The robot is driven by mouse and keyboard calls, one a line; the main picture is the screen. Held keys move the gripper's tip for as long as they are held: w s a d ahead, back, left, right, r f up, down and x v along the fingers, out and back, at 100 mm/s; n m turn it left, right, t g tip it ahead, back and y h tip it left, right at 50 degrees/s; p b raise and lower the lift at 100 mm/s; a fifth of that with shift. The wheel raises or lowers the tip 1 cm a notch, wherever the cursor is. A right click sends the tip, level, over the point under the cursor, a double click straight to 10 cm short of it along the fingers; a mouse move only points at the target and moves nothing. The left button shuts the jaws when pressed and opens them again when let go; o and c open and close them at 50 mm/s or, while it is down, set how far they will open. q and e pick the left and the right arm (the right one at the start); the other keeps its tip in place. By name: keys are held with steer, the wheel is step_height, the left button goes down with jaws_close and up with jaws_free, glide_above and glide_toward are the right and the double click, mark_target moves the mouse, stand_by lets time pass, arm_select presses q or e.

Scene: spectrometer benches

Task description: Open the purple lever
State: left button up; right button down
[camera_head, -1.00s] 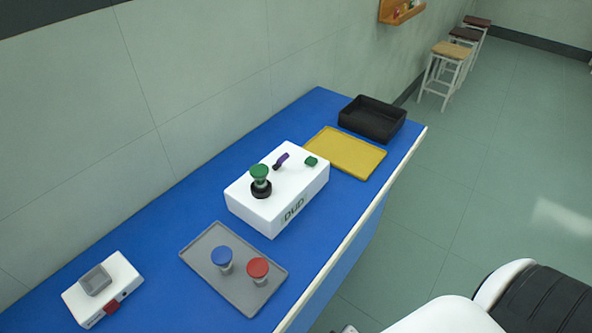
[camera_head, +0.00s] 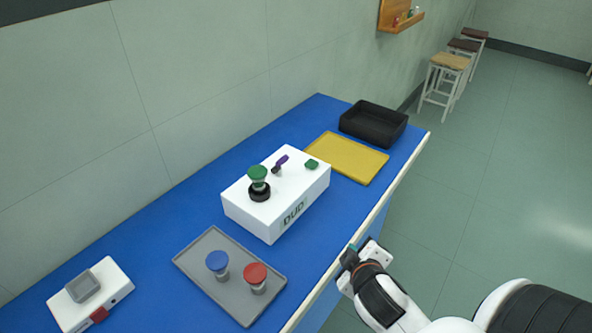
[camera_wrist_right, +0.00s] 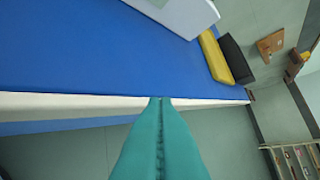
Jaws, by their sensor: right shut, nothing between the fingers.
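The purple lever (camera_head: 280,163) is a small handle on top of the white spectrometer box (camera_head: 290,205), marked "DUD" on its front. A green-capped vial (camera_head: 258,176) stands in a black ring on the box, and a green button (camera_head: 312,164) sits right of the lever. My right gripper (camera_head: 349,257) is at the bench's front edge, lower right of the box and apart from it. In the right wrist view its teal fingers (camera_wrist_right: 161,100) are together and empty. The lever does not show there; only part of the white box (camera_wrist_right: 180,12) does. My left gripper is out of view.
A grey tray (camera_head: 200,262) with blue-capped and red-capped vials lies in front of the box. A yellow tray (camera_head: 345,160) and black bin (camera_head: 374,122) are behind it. A small white device (camera_head: 108,285) is at left. Open floor lies right of the bench (camera_head: 150,228).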

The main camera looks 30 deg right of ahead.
steer(key=w+d+r+n+t+y, duration=0.2)
steer(key=w+r+n+t, duration=0.25)
steer(key=r+n, duration=0.35)
steer(key=w+d+r+n+t+y, duration=0.15)
steer(key=w+r+n+t, duration=0.25)
steer(key=r+n+t, duration=0.4)
step_height(320, 180, down, 7)
steer(key=w+n+g+y, duration=0.1)
steer(key=n+g+y, duration=0.6)
steer(key=n, duration=1.2)
steer(key=shift+w+n+g, duration=0.15)
steer(key=shift+n+g, duration=0.25)
steer(key=shift+g, duration=0.25)
steer(key=shift+a, duration=0.1)
